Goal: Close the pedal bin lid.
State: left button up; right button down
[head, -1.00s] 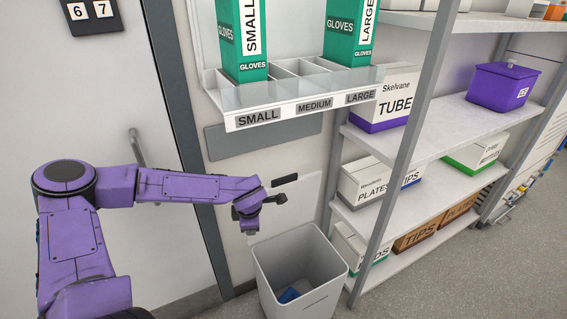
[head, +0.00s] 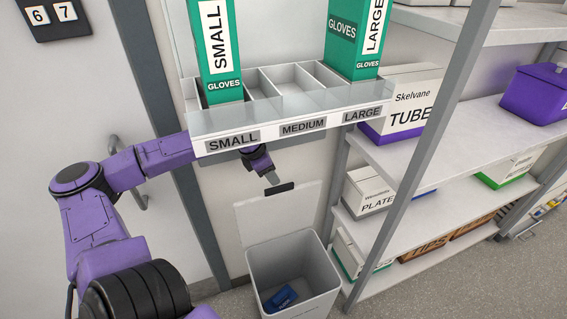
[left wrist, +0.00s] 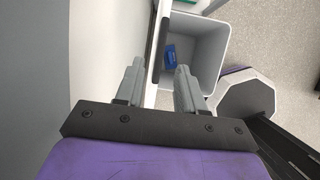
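The pedal bin (head: 318,262) is a light grey open-topped box on the floor by the wall. The bin (left wrist: 208,45) shows there too. My right gripper is not in view.
A blue item (head: 281,298) lies inside the bin. The glove rack (head: 290,125), holding green glove boxes, juts from the wall above the lid. A metal shelf unit (head: 425,165) with boxes stands close on the right. A door (head: 110,100) is on the left.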

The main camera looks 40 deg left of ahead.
aim_at(279, 186)
pick_arm(q)
jog(key=b+x, duration=0.1)
jog(key=x, duration=0.5)
jog(key=shift+f+b, duration=0.3)
jog(key=shift+b, duration=0.1)
jog(key=shift+r, duration=0.1)
grip_shut()
jog(key=shift+d, duration=0.1)
